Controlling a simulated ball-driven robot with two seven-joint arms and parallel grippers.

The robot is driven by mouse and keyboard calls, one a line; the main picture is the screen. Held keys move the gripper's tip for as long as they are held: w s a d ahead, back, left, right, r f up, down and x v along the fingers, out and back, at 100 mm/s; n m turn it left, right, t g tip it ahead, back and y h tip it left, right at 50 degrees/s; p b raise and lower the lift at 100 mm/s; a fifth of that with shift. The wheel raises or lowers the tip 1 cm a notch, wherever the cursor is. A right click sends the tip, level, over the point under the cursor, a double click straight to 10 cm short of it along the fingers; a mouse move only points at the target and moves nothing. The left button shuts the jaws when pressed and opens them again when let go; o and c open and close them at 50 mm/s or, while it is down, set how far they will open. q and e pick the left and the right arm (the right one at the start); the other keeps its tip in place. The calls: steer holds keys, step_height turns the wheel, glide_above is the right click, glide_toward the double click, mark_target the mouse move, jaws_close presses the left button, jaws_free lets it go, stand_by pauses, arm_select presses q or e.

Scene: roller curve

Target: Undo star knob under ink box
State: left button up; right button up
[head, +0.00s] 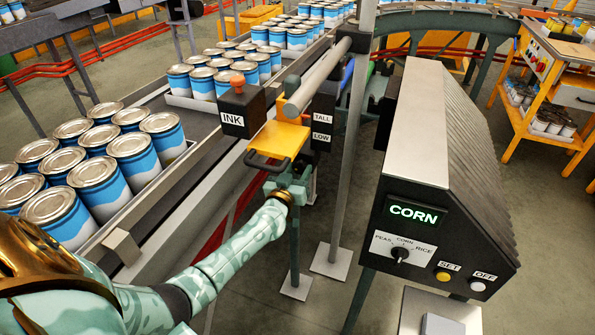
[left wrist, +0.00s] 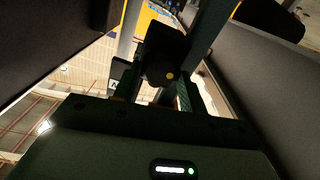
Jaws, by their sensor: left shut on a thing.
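The ink box (head: 242,112) is a black block with a white INK label and an orange top knob, beside the conveyor. A yellow plate (head: 280,139) with a dark handle sits at its right. My left gripper (head: 288,180) reaches up beneath this plate; its fingertips are mostly hidden in the head view. In the left wrist view a dark knob (left wrist: 164,62) with a yellow dot sits between the fingers of my left gripper (left wrist: 158,92), which is shut on it. The knob's star shape is not clear in the dark picture. My right gripper is not in view.
Cans in trays (head: 95,172) stand on the conveyor at the left. A grey post (head: 350,150) with TALL and LOW labels beside it rises right of the plate. The CORN control box (head: 440,170) stands further right. Bare floor lies between them.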

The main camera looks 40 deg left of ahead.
arm_select(q)
steer(key=n, duration=0.2)
steer(key=shift+n, duration=0.3)
steer(key=n, duration=0.3)
steer(key=shift+a+n+p, duration=0.15)
steer(key=shift+n+p, duration=0.15)
steer(key=n, duration=0.3)
steer(key=shift+s+f+n, duration=0.1)
steer(key=shift+n, duration=0.2)
steer(key=n, duration=0.3)
steer(key=shift+n, duration=0.3)
steer(key=n+b, duration=0.1)
steer(key=n, duration=0.5)
steer(key=shift+a+f, duration=0.1)
steer(key=n+b, duration=0.1)
steer(key=n, duration=0.4)
steer(key=shift+n, duration=0.4)
